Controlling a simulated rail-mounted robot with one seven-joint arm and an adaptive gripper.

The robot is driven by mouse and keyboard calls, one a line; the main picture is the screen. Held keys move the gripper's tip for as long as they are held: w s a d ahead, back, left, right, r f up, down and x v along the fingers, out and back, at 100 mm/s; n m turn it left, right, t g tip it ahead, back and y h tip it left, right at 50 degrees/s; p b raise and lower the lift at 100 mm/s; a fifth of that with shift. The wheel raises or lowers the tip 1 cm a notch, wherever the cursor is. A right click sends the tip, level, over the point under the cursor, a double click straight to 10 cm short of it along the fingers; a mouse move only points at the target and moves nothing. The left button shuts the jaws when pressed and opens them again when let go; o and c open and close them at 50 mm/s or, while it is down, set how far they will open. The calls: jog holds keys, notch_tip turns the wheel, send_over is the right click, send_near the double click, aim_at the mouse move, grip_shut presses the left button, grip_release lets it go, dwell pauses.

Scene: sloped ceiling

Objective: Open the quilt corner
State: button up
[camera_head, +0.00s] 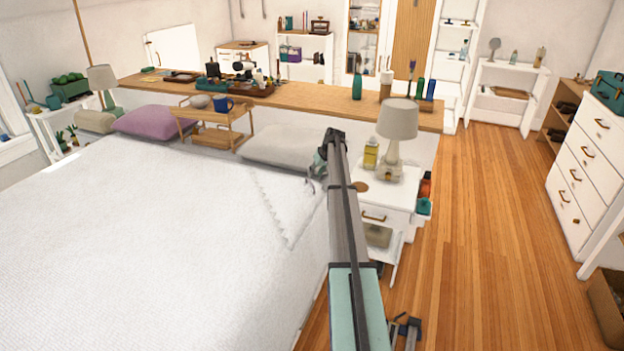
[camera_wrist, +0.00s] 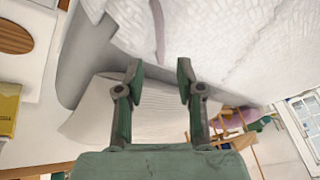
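The white textured quilt (camera_head: 130,240) covers the bed in the head view. Near the pillows and the bedside table, its corner area shows a scalloped edge line (camera_head: 271,212). In the wrist view the quilt (camera_wrist: 225,40) fills the upper part, with a thin pinkish strip at its edge between the finger directions. My gripper (camera_head: 318,167) is at the bed's edge by the bedside table, near the quilt corner. In the wrist view my gripper (camera_wrist: 159,75) has its two fingers apart, with nothing visible held between them. Whether a finger touches the quilt I cannot tell.
A white pillow (camera_head: 283,146) and a purple pillow (camera_head: 155,121) lie at the bed's head. A small wooden tray table (camera_head: 215,133) stands between them. Wooden floor (camera_head: 475,230) is open farther right.

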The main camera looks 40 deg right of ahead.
aim_at(310, 182)
jog(key=shift+p+x, duration=0.4)
jog(key=shift+x, duration=2.35)
grip_shut()
